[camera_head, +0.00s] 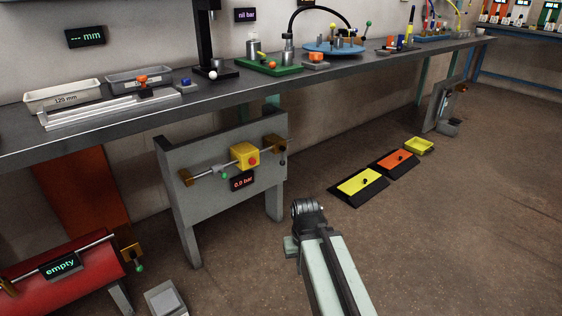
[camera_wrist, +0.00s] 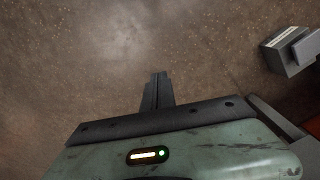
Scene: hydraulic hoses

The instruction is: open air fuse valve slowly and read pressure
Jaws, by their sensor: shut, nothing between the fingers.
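A grey stand panel (camera_head: 190,148) carries a horizontal pipe with brass end blocks and a yellow box (camera_head: 245,155) with a red knob. A lever with a green tip (camera_head: 224,172) sits on the pipe left of the box. A dark lever (camera_head: 283,156) hangs at the pipe's right end. Which part is the air fuse valve I cannot tell for sure. A small display (camera_head: 242,181) below the box appears to read 0.5 bar. My gripper (camera_wrist: 158,77) is shut and empty over bare floor in the wrist view. My arm's end is right of the panel in the head view.
A long workbench (camera_head: 215,97) with fixtures runs above the panel. A red tank (camera_head: 65,270) with an "empty" display stands at lower left, beside a small grey box (camera_head: 165,299). Yellow and orange plates (camera_head: 362,181) lie on the floor behind. The floor at right is clear.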

